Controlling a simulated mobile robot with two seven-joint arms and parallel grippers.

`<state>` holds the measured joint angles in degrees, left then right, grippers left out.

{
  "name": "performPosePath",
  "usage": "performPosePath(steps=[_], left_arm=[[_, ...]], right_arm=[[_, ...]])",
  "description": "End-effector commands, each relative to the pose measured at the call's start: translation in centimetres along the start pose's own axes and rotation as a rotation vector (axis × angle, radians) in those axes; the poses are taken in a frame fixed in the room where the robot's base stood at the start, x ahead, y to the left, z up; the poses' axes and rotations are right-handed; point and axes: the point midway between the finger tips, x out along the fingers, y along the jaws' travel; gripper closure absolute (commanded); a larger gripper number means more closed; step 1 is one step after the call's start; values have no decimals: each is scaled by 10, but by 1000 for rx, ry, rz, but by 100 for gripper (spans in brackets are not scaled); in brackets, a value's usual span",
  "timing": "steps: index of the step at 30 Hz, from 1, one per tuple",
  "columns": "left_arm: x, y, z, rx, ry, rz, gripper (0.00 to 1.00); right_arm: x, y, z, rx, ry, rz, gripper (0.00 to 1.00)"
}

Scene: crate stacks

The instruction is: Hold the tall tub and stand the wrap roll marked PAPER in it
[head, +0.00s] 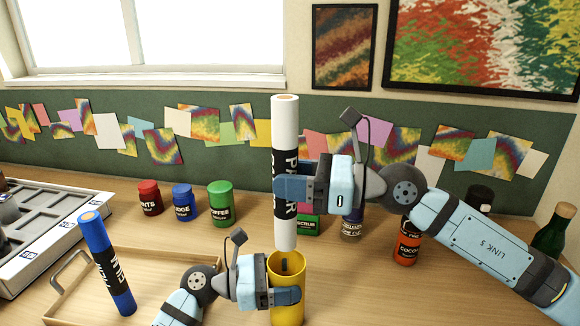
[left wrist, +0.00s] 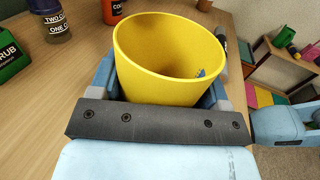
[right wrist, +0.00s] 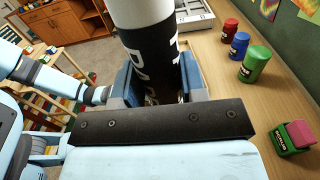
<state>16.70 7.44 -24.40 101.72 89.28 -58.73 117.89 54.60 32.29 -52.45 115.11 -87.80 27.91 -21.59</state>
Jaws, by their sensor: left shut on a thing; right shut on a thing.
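The wrap roll marked PAPER (head: 285,120) is white with a black label and a brown core. My right gripper (head: 291,188) is shut on it at the label and holds it about upright; the right wrist view also shows the roll (right wrist: 150,55). The tall tub (head: 287,315) is yellow and open at the top. My left gripper (head: 286,297) is shut around it. In the head view the roll's lower end is just above the tub's far rim. The left wrist view shows the tub (left wrist: 165,75) with no roll inside and a small blue patch within.
A blue roll (head: 97,238) stands at the wooden tray (head: 150,255) on the left. Red, blue and green jars (head: 221,205) stand behind. A green box (head: 308,227), an orange jar (head: 408,245) and a dark green bottle (head: 552,235) are to the right.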

Motion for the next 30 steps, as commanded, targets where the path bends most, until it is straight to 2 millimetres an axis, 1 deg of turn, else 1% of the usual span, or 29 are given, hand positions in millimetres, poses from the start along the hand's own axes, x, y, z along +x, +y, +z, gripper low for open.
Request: performPosePath(steps=[2,3,30], left_arm=[[0,0,0,0,0,0,53],[0,0,0,0,0,0,53],[0,0,0,0,0,0,53]], right_arm=[[0,0,-7,1,0,0,88],[0,0,-10,2,0,0,92],[0,0,-82,1,0,1,92]])
